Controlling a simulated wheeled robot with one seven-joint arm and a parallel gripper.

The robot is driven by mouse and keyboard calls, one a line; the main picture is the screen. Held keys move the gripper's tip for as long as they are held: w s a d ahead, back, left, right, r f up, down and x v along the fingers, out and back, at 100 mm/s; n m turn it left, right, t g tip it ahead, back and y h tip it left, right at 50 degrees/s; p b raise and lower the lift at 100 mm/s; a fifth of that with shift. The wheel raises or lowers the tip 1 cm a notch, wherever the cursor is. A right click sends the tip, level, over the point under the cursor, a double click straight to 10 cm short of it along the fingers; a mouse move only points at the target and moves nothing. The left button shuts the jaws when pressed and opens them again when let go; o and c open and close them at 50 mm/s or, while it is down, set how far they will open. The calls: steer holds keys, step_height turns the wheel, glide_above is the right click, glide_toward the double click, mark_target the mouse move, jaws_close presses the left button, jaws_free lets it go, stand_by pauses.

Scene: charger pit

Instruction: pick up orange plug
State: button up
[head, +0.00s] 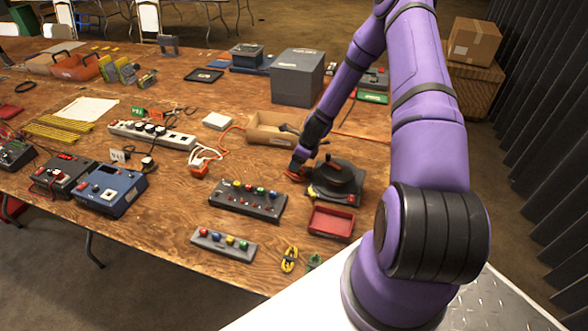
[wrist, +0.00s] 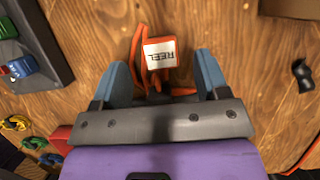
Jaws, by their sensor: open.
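An orange plug (wrist: 160,68) with a white tag reading "REEL" shows in the wrist view, lying over the wooden table between my two blue fingers. My gripper (wrist: 163,76) is open around it, with a visible gap on both sides. In the head view my gripper (head: 298,170) is low over the table beside the black cable reel (head: 336,179). Only a bit of orange shows at its tip there; the arm hides the rest. Whether the fingers touch the table cannot be seen.
A grey button panel (head: 248,201) stands left of my gripper, a red tray (head: 331,222) in front, and a cardboard tray (head: 273,130) behind. Another orange connector (head: 199,171) with white plugs lies left. A white power strip (head: 152,134) is farther left.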

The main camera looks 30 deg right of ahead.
steer(key=shift+x, duration=1.75)
steer(key=c, duration=1)
steer(key=shift+r, duration=0.1)
steer(key=shift+c, duration=0.2)
